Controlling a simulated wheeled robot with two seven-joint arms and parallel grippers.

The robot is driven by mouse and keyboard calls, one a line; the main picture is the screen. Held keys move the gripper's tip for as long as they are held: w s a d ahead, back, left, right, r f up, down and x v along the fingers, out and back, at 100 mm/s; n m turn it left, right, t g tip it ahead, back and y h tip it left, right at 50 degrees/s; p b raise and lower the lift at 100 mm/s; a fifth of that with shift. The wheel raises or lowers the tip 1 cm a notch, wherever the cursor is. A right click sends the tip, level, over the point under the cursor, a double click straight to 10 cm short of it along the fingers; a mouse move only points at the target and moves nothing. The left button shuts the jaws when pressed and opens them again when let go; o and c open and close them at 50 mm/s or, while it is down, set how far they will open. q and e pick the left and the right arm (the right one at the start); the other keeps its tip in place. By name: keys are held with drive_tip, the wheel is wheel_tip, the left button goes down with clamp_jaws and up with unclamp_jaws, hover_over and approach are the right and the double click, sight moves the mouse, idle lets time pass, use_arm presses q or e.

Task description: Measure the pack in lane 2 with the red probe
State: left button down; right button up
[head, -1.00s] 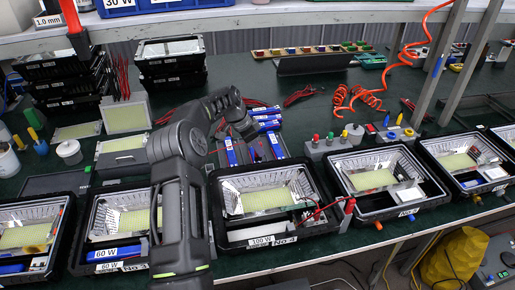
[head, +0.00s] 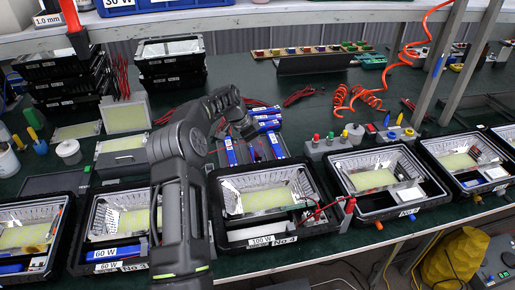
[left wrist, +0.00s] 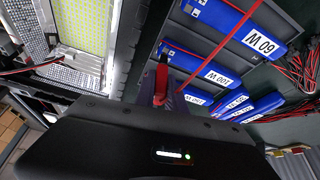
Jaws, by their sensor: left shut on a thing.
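Blue packs stand in a dark rack (head: 253,162) behind the row of housings; one pack (head: 230,150) is at its left. In the left wrist view, packs marked 60 W (left wrist: 233,22) and 100 W (left wrist: 205,64) lie in lanes; I cannot tell which lane is lane 2. My left gripper (head: 246,128) is over the back of the rack, partly hidden by my arm. It is shut on the red probe (left wrist: 160,84), which points toward the packs. I cannot tell whether its tip touches a pack. My right gripper is out of view.
Floodlight housings in black trays line the front edge, one marked No 4 (head: 284,240). A grey holder (head: 330,147) with coloured tools stands right of the rack. Stacked black crates (head: 172,62) stand behind left. A coiled orange hose (head: 368,97) hangs at the back right.

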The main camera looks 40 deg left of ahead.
use_arm(q)
drive_tip(key=shift+f+b, duration=0.5)
drive_tip(key=shift+f, duration=0.1)
idle(0.6)
drive_tip(key=shift+f, duration=0.1)
idle(1.9)
drive_tip(key=shift+r+p, duration=1.6)
drive_tip(key=shift+r, duration=2)
drive_tip(key=s+d+r+n, duration=0.1)
drive_tip(key=d+r+n, duration=0.1)
drive_tip(key=d, duration=0.8)
drive_tip(key=s+d+r+n+y, duration=0.1)
drive_tip(key=s+d+r, duration=0.1)
drive_tip(key=d, duration=0.9)
drive_tip(key=s+d+r+n+y, duration=0.1)
drive_tip(key=s+d+r+n, duration=0.1)
drive_tip(key=d, duration=0.9)
drive_tip(key=shift+d+r+n+t, duration=0.25)
drive_tip(key=shift+r+n+t, duration=0.05)
drive_tip(key=shift+r, duration=0.2)
